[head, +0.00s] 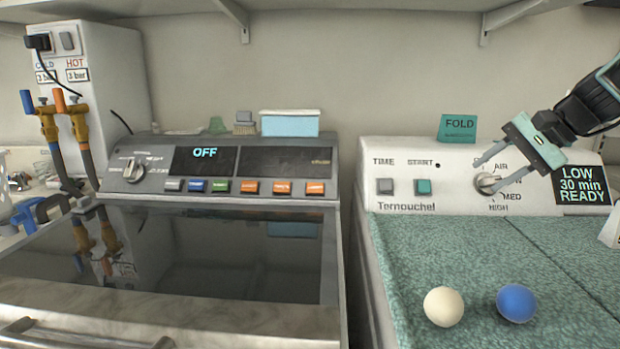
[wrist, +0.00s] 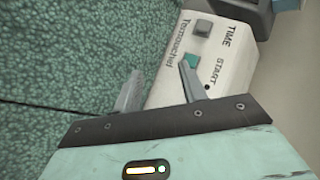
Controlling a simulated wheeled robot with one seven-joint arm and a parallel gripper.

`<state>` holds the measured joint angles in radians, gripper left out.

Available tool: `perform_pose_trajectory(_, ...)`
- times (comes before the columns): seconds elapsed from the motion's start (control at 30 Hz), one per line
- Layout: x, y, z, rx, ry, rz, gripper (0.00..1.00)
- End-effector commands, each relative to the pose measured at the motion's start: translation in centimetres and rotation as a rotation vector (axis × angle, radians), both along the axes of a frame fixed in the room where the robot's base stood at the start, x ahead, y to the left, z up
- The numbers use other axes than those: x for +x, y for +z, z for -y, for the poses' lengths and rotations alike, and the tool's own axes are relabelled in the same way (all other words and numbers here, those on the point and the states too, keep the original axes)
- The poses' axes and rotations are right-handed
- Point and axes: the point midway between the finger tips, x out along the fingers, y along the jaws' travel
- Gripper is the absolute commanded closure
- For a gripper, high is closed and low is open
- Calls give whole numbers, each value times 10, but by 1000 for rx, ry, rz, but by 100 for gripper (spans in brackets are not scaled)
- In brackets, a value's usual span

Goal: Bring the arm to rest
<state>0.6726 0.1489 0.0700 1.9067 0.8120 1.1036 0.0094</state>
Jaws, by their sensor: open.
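My gripper (head: 486,188) is in the head view at the right, in front of the white control panel (head: 450,206). Its two fingers are spread apart with nothing held between them. The round knob (head: 488,184) shows between the fingertips in the head view; I cannot tell the exact gap. In the wrist view, the gripper (wrist: 158,84) has one finger partly over the green START button (wrist: 192,61) and the other over the green padded surface. The knob is not visible there. My arm comes in from the upper right of the head view.
A white ball (head: 443,307) and a blue ball (head: 516,303) lie on the green padded top (head: 420,250). A teal FOLD sign (head: 458,128) stands on the panel. A dark-topped machine (head: 180,250) with an OFF display is at left. A shelf (head: 340,5) runs above.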

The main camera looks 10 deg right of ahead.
Motion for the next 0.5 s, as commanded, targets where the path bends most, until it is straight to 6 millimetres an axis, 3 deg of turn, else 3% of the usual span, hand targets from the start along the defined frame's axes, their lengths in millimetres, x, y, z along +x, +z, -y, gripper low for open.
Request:
perform_pose_trajectory(0.03,-2,-3,-40,-32,94,-26,58)
perform_pose_trajectory(0.2,-35,-29,-153,-179,416,-93,58)
perform_pose_trajectory(0.3,-70,-44,-210,-284,624,-108,58)
perform_pose_trajectory(0.5,-156,-67,-287,-505,1050,-73,58)
